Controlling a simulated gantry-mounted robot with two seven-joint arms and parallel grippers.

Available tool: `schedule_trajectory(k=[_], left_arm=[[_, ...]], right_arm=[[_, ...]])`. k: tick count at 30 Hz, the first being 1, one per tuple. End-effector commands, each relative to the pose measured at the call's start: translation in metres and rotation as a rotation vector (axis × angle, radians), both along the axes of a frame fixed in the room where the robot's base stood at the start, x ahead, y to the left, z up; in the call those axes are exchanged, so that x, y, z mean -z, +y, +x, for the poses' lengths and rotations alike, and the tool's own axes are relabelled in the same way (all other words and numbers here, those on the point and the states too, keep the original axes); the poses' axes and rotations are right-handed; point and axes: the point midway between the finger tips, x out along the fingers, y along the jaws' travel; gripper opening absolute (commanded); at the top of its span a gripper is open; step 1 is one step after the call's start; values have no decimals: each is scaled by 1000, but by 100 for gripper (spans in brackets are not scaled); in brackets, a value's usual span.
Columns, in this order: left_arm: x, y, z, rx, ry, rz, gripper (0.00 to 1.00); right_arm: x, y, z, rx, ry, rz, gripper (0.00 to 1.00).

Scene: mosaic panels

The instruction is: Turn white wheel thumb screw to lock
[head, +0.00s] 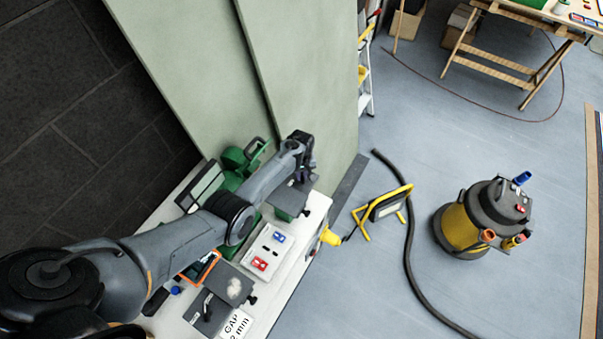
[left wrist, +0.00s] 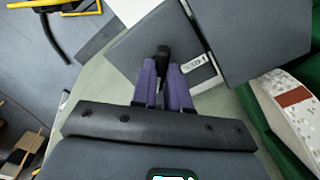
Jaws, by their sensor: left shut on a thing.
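The wheel with the white, speckled rim and a red-brown patch (left wrist: 292,106) shows at the right edge of the left wrist view, beside green machine housing. A small black thumb screw (left wrist: 163,52) sits by the edge of a grey plate (left wrist: 140,40). My left gripper (left wrist: 163,78) has its purple fingers shut on the thumb screw; the fingers hide part of it. In the head view my left gripper (head: 304,172) reaches over the far end of the bench, and its arm hides part of the green machine (head: 238,160). My right gripper is not in view.
A larger dark plate (left wrist: 262,35) and a small printed label (left wrist: 196,63) lie close to my fingers. The white bench (head: 318,208) holds a tray with blue and red items (head: 268,250). A yellow work light (head: 384,208) and a vacuum (head: 480,220) stand on the floor.

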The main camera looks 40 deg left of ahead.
Motion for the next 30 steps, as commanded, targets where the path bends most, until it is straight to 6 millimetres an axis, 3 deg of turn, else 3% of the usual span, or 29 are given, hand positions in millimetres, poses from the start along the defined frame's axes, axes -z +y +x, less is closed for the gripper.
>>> schedule_trajectory(k=[7, 8, 13, 23, 30], left_arm=[[-1, 0, 1, 1, -1, -1, 0], [-1, 0, 1, 1, -1, -1, 16], [-1, 0, 0, 0, 0, 0, 40], [-2, 0, 0, -1, 0, 0, 40], [-26, 0, 0, -1, -1, 0, 40]], right_arm=[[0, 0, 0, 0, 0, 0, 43], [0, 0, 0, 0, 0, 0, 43], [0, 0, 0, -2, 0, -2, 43], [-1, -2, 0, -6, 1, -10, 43], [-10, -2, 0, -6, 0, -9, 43]])
